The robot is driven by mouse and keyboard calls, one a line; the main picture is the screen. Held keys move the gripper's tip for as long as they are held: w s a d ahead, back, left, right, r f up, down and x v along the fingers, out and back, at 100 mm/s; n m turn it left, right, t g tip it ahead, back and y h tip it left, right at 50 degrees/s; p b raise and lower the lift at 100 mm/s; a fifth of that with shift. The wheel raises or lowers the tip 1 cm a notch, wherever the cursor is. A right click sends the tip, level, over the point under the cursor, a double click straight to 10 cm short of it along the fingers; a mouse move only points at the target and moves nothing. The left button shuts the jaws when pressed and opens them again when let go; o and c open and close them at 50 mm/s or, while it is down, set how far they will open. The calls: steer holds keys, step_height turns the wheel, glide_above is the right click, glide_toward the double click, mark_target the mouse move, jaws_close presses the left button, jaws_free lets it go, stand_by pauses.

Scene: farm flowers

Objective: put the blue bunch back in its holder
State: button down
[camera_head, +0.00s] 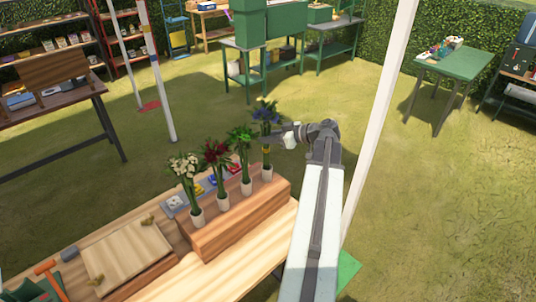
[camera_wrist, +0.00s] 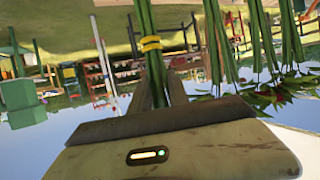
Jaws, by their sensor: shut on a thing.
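The blue bunch (camera_head: 268,112) is upright at the right end of a row of flower bunches. Its stems run down to the rightmost white holder (camera_head: 267,173); I cannot tell whether their ends are inside it. My gripper (camera_head: 277,134) reaches in from the right and is shut on the bunch just below the blooms. In the wrist view, which is upside down, the green stems (camera_wrist: 147,18) with a yellow band (camera_wrist: 150,44) stand between my fingers (camera_wrist: 158,88).
Green (camera_head: 242,145), red (camera_head: 216,154) and white (camera_head: 186,168) bunches stand in holders close left on a wooden step (camera_head: 240,222). A board (camera_head: 125,262) lies at the front left. A white post (camera_head: 385,110) rises right of my arm. Open grass lies behind.

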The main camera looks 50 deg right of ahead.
steer(key=shift+f+b, duration=1.95)
steer(key=shift+b, duration=0.05)
steer(key=c, duration=1.2)
jaws_free()
steer(key=shift+c, duration=0.2)
steer(key=p, duration=0.5)
glide_toward(267, 146)
steer(key=s+d, duration=0.1)
steer(key=shift+s+d+r, duration=0.1)
steer(key=shift+d+r, duration=0.05)
steer(key=shift+r, duration=0.15)
steer(key=shift+s, duration=0.1)
